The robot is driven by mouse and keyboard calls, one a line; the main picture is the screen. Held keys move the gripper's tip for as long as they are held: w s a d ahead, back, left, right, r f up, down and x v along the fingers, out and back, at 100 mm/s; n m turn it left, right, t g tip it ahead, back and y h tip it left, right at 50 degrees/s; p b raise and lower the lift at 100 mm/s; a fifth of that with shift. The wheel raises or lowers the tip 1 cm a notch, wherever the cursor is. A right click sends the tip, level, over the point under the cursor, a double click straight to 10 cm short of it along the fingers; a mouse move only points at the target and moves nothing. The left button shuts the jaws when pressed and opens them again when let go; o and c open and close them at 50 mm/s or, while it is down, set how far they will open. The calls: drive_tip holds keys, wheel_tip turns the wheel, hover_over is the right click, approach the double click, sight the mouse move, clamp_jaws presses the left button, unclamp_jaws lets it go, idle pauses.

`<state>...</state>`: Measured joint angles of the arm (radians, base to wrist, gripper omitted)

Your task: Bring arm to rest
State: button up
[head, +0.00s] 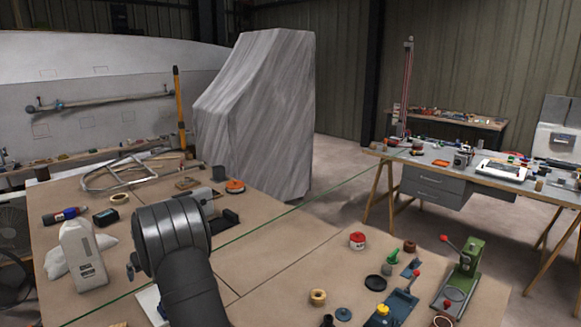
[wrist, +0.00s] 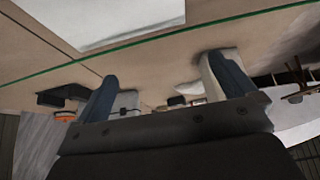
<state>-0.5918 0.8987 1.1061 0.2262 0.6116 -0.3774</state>
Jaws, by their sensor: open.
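My gripper (wrist: 164,68) shows in the wrist view with its two blue-grey fingers wide apart and nothing between them. It is over the brown work table (head: 270,285). The gap between the fingers and the table top cannot be told exactly.
A white sheet (wrist: 105,20) lies on the table. A green press (head: 464,275) stands right.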

drive_tip(key=s+a+f, duration=0.1)
drive_tip(key=a+f, duration=0.1)
drive_tip(key=a, duration=0.6)
drive_tip(key=s+a+f, duration=0.2)
drive_tip(key=a, duration=0.7)
drive_tip(key=shift+s, duration=0.15)
